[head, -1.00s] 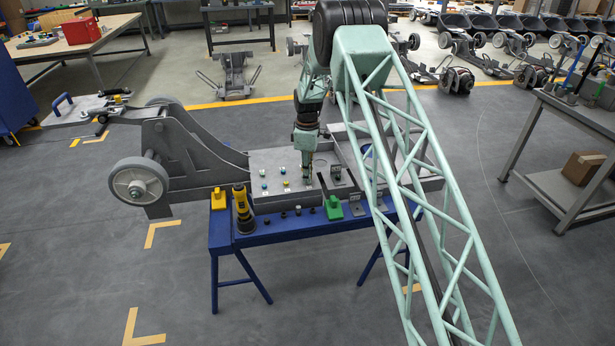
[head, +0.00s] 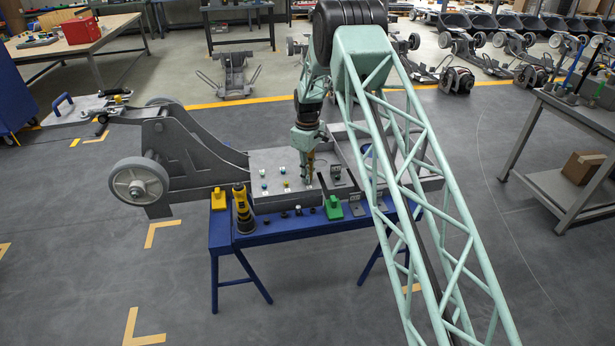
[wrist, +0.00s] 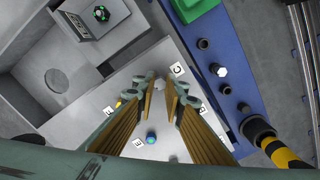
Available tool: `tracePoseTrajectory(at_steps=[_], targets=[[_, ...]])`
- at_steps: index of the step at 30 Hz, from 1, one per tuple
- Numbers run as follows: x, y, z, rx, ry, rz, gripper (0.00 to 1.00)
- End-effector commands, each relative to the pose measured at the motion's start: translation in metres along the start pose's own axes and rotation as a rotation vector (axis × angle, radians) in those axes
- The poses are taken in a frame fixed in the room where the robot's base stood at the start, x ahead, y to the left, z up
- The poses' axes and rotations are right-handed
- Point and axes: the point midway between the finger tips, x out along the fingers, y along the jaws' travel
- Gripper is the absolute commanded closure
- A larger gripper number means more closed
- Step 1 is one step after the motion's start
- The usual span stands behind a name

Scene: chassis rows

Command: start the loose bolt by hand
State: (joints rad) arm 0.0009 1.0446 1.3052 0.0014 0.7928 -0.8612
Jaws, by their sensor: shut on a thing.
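My gripper (head: 309,182) points down over the grey plate of the chassis (head: 270,160). In the wrist view its two ribbed tan fingers (wrist: 160,88) are closed in on a small grey bolt (wrist: 159,86), which shows between the fingertips. The bolt's shank and the spot beneath it are hidden, so I cannot tell whether it sits in a hole. Lettered labels (wrist: 178,69) lie beside the positions.
A blue bench (head: 290,232) stands along the chassis front. It bears a yellow-black driver (head: 242,210), a green block (head: 333,208), a yellow block (head: 218,198) and several small fasteners (wrist: 222,71).

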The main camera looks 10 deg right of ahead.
Motion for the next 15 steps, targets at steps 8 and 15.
tracePoseTrajectory(at_steps=[8,15], targets=[[0.0017,-0.0008,0.0007,0.106,-0.001,-0.002,0.97],[0.0020,-0.0008,0.0008,0.248,-0.001,-0.002,0.97]])
